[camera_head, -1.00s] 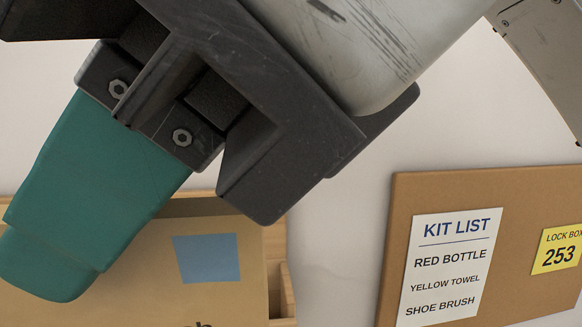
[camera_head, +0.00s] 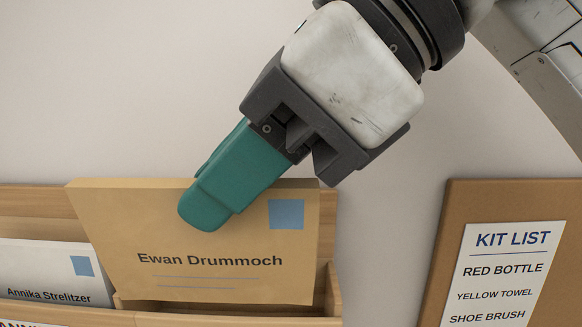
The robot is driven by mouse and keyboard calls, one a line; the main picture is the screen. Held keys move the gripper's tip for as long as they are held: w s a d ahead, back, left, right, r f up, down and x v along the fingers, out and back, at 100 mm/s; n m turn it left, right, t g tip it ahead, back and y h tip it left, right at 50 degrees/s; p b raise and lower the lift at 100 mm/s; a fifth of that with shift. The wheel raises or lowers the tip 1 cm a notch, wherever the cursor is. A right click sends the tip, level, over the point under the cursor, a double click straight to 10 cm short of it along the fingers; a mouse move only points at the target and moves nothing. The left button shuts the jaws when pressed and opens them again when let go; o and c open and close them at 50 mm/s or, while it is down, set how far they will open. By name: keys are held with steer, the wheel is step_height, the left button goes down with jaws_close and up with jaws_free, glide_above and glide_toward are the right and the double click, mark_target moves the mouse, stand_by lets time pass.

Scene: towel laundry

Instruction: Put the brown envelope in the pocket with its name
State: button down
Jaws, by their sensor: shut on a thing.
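The brown envelope (camera_head: 200,235) reads "Ewan Drummoch" and has a blue stamp square at its upper right. It stands nearly upright at the right-hand part of a wooden pocket rack (camera_head: 330,295). My gripper (camera_head: 208,205) has teal fingers and is shut on the envelope's top edge. One finger lies over the front face; the other is hidden behind it. The envelope's lower edge is close to the rack's front wall. I cannot tell how deep it sits in the pocket. The name label of this pocket is out of view.
A white envelope (camera_head: 50,270) reading "Annika Strelitzer" stands in the pocket to the left, above a partly cut-off name label (camera_head: 30,323). A brown board (camera_head: 450,250) with a kit list (camera_head: 503,270) is at the right. Plain wall shows between rack and board.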

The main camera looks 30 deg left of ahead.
steer(key=shift+w+a+f+b, duration=0.3)
steer(key=shift+w+f+b, duration=0.25)
steer(key=shift+f, duration=0.6)
steer(key=shift+w+a+f+b, duration=0.4)
steer(key=shift+f+b, duration=0.2)
steer(key=shift+f, duration=0.5)
steer(key=shift+w+a+f+b, duration=0.25)
steer(key=shift+w+f+b, duration=0.35)
steer(key=shift+f, duration=0.55)
steer(key=c, duration=1)
jaws_free()
steer(key=b+v, duration=0.1)
steer(key=v, duration=0.9)
steer(key=shift+d+r+b, duration=0.25)
steer(key=shift+d+b, duration=0.05)
steer(key=shift+b, duration=0.05)
